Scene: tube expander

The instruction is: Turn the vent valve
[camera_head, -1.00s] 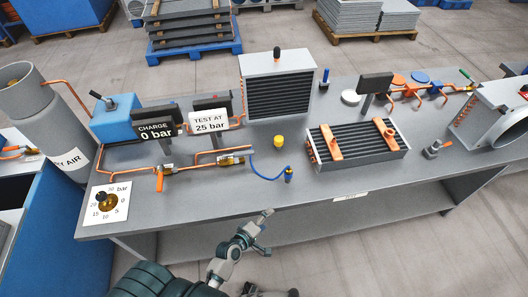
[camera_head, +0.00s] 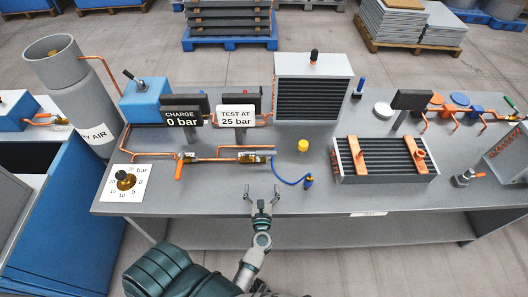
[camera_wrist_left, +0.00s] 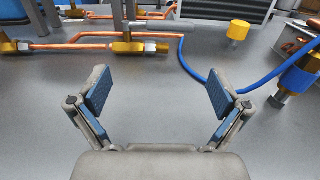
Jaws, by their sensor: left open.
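A copper line on the grey bench carries a brass valve with an orange lever (camera_head: 180,168) at its left end. A second brass valve body (camera_head: 255,159) sits at its right end, near the blue hose; it also shows in the left wrist view (camera_wrist_left: 127,47). No label tells which of these is the vent valve. My left gripper (camera_head: 262,201) is over the bench's front edge, short of the copper line. In the left wrist view my left gripper (camera_wrist_left: 158,92) is open and empty, its blue-padded fingers spread. My right gripper is not in view.
A blue hose (camera_head: 290,183) curves to a blue connector (camera_head: 308,182) right of the gripper. A yellow cap (camera_head: 303,145) stands behind it. Signs "CHARGE 0 bar" (camera_head: 181,117) and "TEST AT 25 bar" (camera_head: 236,116) rise behind the line.

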